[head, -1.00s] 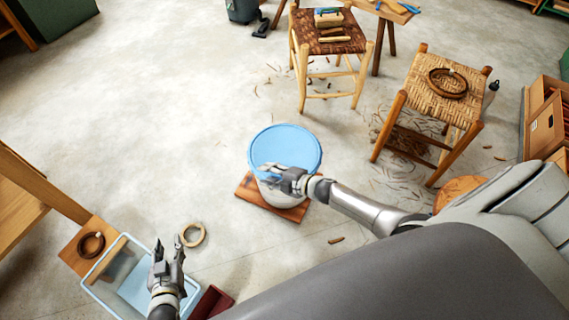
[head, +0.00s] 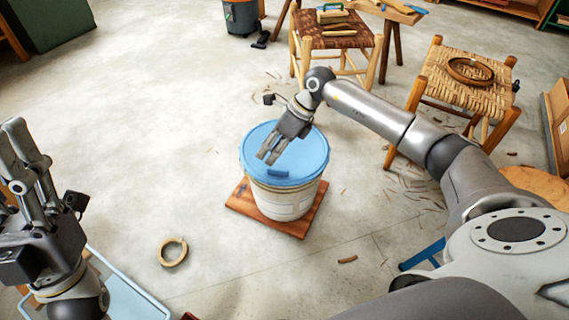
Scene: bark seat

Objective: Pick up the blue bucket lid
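The blue bucket lid (head: 307,166) sits on top of a white bucket (head: 285,203). A small raised blue tab or handle shows on the lid near its front. My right gripper (head: 268,158) is over the lid, its fingers pointing down towards the lid's middle. The fingers look slightly apart with nothing between them; whether they touch the lid I cannot tell. My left gripper (head: 20,150) is at the left edge, raised, with its fingers apart and empty, far from the lid.
The bucket stands on a wooden board (head: 238,205). A tan ring (head: 173,252) lies on the floor. A pale blue bin (head: 130,297) is at lower left. Two stools with woven seats (head: 335,38), (head: 470,85) stand behind.

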